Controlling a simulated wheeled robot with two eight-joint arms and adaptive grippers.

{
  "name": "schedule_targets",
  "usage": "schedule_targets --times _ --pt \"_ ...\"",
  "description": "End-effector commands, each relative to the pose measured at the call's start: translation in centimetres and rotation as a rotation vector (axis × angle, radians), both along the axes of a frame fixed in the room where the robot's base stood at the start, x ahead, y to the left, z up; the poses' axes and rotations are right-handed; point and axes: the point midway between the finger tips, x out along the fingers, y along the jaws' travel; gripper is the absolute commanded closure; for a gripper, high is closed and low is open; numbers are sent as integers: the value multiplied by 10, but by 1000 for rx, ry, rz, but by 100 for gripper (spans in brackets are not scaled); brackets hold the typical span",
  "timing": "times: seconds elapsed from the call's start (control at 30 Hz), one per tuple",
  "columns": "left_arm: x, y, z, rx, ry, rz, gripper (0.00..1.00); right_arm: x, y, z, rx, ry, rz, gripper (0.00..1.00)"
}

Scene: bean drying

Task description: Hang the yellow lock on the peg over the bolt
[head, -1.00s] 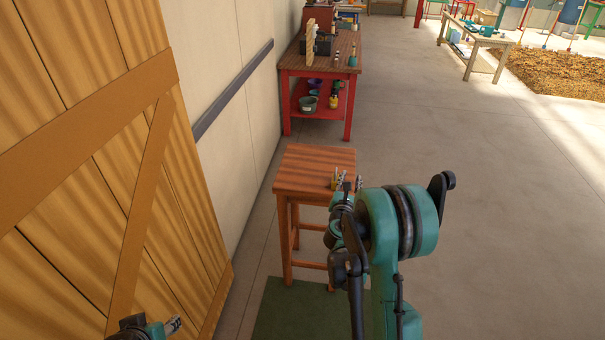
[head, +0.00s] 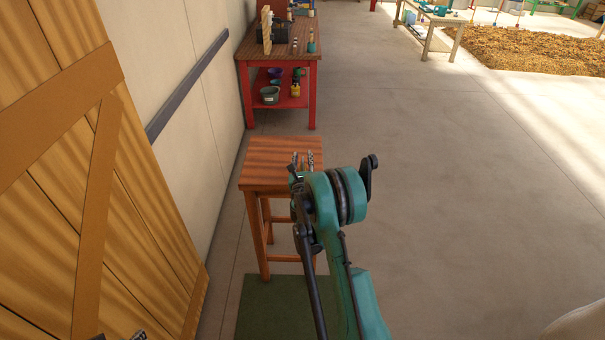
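My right arm reaches forward over a small wooden stool (head: 265,150). My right gripper (head: 303,160) is at the stool's right side, seen from behind and partly hidden by its own arm. Small metallic and dull yellowish parts show around its fingertips, too small to tell apart. I cannot tell whether it holds the yellow lock or whether it is open. My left gripper (head: 138,336) just shows at the bottom edge, in front of the wooden door, mostly cut off. I cannot make out the bolt or the peg.
A wooden door (head: 50,190) with orange-brown braces fills the left. A dark rail (head: 190,85) runs along the wall. A red workbench (head: 277,66) with pots stands behind the stool. A green mat (head: 262,305) lies in front. The floor to the right is clear.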

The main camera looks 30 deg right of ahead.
Motion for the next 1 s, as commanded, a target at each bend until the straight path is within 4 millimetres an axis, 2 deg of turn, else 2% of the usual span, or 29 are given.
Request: schedule_targets --times 0.17,0.3,0.83,1.0 --pt "0 0 1 0 0 0 57 0 0 1 1 -1 0 67" --pt "0 0 1 0 0 0 57 0 0 1 1 -1 0 100" --pt "0 0 1 0 0 0 57 0 0 1 1 -1 0 100" --pt "0 0 7 0 0 0 57 0 0 12 1 -1 0 100"
